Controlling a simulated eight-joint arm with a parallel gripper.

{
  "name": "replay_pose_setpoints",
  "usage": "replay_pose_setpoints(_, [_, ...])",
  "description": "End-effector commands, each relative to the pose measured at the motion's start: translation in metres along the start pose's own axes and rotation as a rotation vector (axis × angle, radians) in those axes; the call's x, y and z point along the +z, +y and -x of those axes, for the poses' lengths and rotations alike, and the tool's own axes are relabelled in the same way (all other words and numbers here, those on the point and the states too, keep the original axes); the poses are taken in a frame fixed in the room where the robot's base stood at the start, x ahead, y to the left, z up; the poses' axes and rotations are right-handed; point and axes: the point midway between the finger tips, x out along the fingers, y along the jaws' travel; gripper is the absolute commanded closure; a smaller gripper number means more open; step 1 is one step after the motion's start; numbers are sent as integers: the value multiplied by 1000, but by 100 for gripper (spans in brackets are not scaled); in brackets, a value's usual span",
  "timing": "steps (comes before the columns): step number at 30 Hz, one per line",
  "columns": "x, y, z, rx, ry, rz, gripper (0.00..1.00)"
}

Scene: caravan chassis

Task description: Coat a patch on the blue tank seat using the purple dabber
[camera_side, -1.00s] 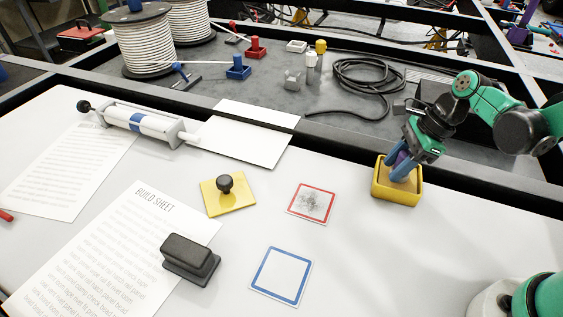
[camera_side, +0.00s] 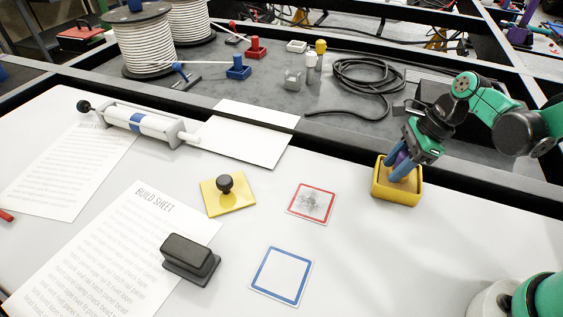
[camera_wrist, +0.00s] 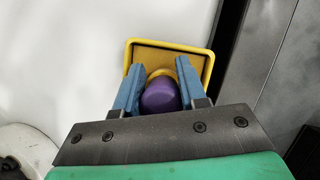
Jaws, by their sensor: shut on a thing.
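The purple dabber (camera_wrist: 161,95) is between the blue fingers of my gripper (camera_wrist: 158,82), which is shut on it. Dabber and fingertips are down inside the yellow open-topped box (camera_side: 397,192) at the right of the table. In the side view, only a little of the purple dabber (camera_side: 402,158) shows between the fingers (camera_side: 400,168); its lower end is hidden by the box wall. The blue-bordered square (camera_side: 281,276) lies flat at the table's front middle, with a plain white inside. It looks like the blue tank seat. My gripper is well away from it.
A red-bordered square (camera_side: 311,203) with a grey smudged patch lies between the box and a yellow plate with a black knob (camera_side: 225,184). A black block with a handle (camera_side: 190,259) stands on the build sheet (camera_side: 110,250). A dark frame rail runs behind the box.

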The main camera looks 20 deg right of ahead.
Motion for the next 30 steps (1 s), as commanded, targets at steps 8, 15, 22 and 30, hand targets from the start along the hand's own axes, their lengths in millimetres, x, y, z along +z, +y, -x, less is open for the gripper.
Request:
replay_pose_setpoints(8, [6,0,16,0,2,0,100])
replay_pose_setpoints(15, [15,0,36,0,1,0,100])
replay_pose_setpoints(22, [23,0,54,0,1,0,100])
replay_pose_setpoints(30, [27,0,65,0,1,0,100])
